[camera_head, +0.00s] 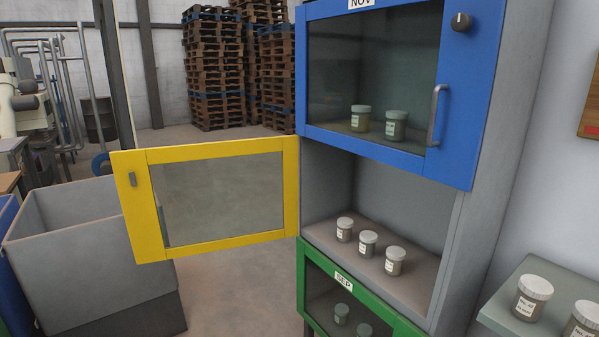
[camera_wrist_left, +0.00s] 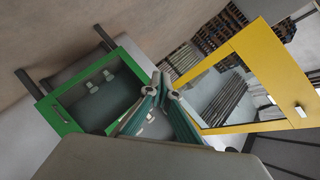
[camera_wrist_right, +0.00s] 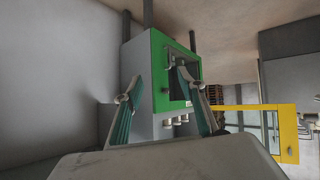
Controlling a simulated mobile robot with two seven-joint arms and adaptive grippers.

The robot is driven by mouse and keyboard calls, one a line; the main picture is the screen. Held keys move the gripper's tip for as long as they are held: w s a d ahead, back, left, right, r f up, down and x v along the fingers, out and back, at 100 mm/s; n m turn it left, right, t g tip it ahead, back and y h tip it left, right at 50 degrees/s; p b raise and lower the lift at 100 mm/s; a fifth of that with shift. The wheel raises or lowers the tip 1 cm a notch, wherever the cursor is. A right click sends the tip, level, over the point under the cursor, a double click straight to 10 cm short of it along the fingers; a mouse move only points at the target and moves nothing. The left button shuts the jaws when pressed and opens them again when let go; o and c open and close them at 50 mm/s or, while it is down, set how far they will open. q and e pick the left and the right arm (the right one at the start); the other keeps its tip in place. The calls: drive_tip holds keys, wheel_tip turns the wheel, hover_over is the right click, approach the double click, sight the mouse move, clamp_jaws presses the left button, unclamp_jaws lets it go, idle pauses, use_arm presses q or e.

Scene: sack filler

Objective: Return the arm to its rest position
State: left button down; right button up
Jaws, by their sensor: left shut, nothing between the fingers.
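Neither gripper shows in the head view. My left gripper (camera_wrist_left: 161,83) shows in the left wrist view, its fingertips together with nothing between them. The green door and the yellow door appear beyond it, and I see no contact with either. My right gripper (camera_wrist_right: 158,81) shows in the right wrist view with its fingers spread apart and empty. The cabinet with the green door (camera_wrist_right: 160,70) lies beyond it, partly behind the fingers.
The yellow door (camera_head: 292,185) stands swung open to the left; its compartment holds three jars (camera_head: 368,243). The blue door (camera_head: 468,110) above and green door (camera_head: 318,262) below are shut. A grey bin (camera_head: 75,250) stands left, a shelf with jars (camera_head: 533,296) right.

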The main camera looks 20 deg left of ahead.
use_arm(q)
drive_tip(key=s+d+f+n+g+h, duration=0.1)
drive_tip(key=s+d, duration=0.4)
drive_tip(key=d, duration=0.7)
drive_tip(key=s+d+f+n+g+h+p, duration=0.1)
drive_tip(key=s+d, duration=0.4)
drive_tip(key=d, duration=0.7)
drive_tip(key=s+d+f+n+g+h+p, duration=0.1)
drive_tip(key=s+d+n, duration=0.3)
drive_tip(key=d, duration=0.8)
drive_tip(key=shift+s+d+f+n, duration=0.4)
drive_tip(key=shift+s+f, duration=0.1)
drive_tip(key=shift+f, duration=0.2)
drive_tip(key=shift+a, duration=0.1)
